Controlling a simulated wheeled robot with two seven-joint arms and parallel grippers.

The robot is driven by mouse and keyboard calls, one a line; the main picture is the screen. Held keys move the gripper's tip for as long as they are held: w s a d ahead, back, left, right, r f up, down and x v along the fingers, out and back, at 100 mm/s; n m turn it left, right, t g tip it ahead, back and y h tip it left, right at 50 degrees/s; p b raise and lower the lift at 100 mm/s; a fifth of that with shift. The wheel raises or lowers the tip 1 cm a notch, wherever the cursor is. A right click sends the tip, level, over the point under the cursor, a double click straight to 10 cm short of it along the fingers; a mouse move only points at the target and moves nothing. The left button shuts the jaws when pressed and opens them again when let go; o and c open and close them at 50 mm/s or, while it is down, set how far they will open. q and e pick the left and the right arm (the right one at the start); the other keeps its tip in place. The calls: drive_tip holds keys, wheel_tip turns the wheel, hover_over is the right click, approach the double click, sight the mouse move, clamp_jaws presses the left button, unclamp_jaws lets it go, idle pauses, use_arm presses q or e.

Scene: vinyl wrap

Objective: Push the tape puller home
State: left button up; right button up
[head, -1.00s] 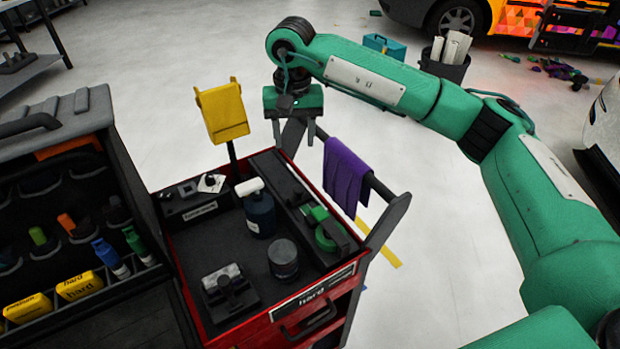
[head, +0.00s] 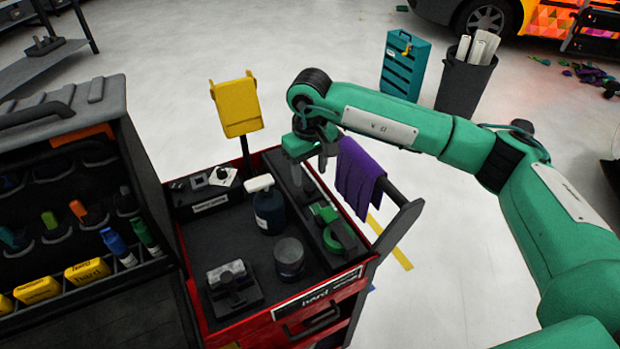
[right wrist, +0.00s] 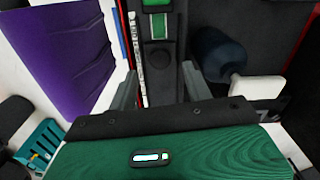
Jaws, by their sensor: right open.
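My right gripper (head: 309,174) is open and points down over the back end of the narrow black tray (head: 309,190) on the red cart's right side. Nothing shows between its fingers in the right wrist view (right wrist: 160,88). A green piece (head: 324,212) and a green ring-shaped tool (head: 339,236) lie in the front part of that tray, apart from the gripper. Which of these is the tape puller I cannot tell. In the right wrist view a green block (right wrist: 158,24) and a dark part (right wrist: 155,56) show ahead of the fingers. My left gripper is not in view.
A dark blue bottle (head: 269,210) with a white top stands left of the tray. A purple cloth (head: 357,178) hangs on the rail at right. A yellow board (head: 236,107) stands behind. A black canister (head: 289,257) and a black block (head: 232,287) are in front.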

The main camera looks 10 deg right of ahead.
sight(310, 187)
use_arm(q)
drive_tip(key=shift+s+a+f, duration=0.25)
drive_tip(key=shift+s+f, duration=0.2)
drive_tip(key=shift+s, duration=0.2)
use_arm(e)
drive_tip(key=shift+f, duration=2.15)
drive_tip(key=shift+c, duration=0.4)
